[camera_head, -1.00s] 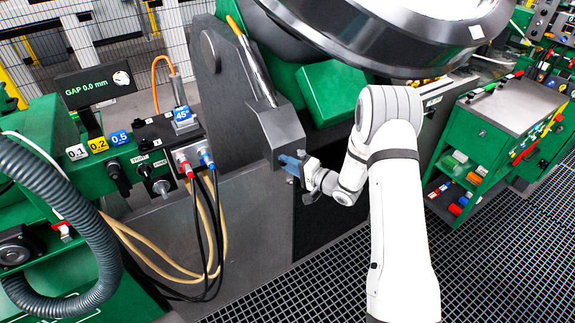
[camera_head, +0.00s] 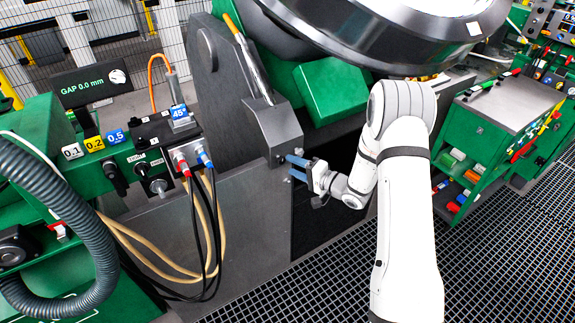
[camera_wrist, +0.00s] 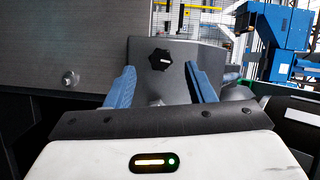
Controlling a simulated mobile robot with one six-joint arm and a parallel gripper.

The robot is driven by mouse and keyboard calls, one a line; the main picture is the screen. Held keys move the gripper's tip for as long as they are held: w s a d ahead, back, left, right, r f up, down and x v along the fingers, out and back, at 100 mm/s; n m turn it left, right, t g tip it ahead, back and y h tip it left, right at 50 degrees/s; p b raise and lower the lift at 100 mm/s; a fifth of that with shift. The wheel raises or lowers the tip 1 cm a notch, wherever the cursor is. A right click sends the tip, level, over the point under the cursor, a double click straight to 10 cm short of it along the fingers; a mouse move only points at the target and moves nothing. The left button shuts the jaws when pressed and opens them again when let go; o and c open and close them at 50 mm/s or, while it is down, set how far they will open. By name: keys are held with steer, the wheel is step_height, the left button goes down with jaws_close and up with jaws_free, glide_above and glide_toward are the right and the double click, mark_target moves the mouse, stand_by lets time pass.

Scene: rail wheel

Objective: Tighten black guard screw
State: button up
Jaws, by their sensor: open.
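The black guard screw (camera_wrist: 161,60) is a lobed black knob with a pale mark on its face. It sits on the front face of the dark grey guard block (camera_wrist: 200,62) in the wrist view. My gripper (camera_wrist: 161,72) is open, its two blue fingers on either side of the knob in that view, with nothing between them; I cannot tell how far short of it they are. In the head view my gripper (camera_head: 288,166) points left at the lower right side of the guard block (camera_head: 276,128). The knob cannot be made out clearly there.
A large dark wheel (camera_head: 390,45) hangs above my arm. A control box (camera_head: 165,140) with cables stands left, beside a GAP 0.0 mm display (camera_head: 92,88). A green tool cart (camera_head: 480,140) stands right. A bolt (camera_wrist: 70,78) shows on the grey plate.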

steer(key=v, duration=0.4)
steer(key=shift+s+d, duration=0.15)
steer(key=w+d+r+n+t+h, duration=0.2)
steer(key=w+d+r+h, duration=0.1)
steer(key=d+r+h, duration=0.3)
steer(key=s+d+r+g+h, duration=0.2)
steer(key=s+d+r+h, duration=0.4)
steer(key=r+h, duration=0.2)
steer(key=s+r+n+g, duration=0.1)
steer(key=s+r+g, duration=0.1)
steer(key=s, duration=1.2)
steer(key=s+r+n+g, duration=0.2)
steer(key=s+g, duration=0.3)
steer(key=s, duration=0.9)
steer(key=shift+a, duration=0.45)
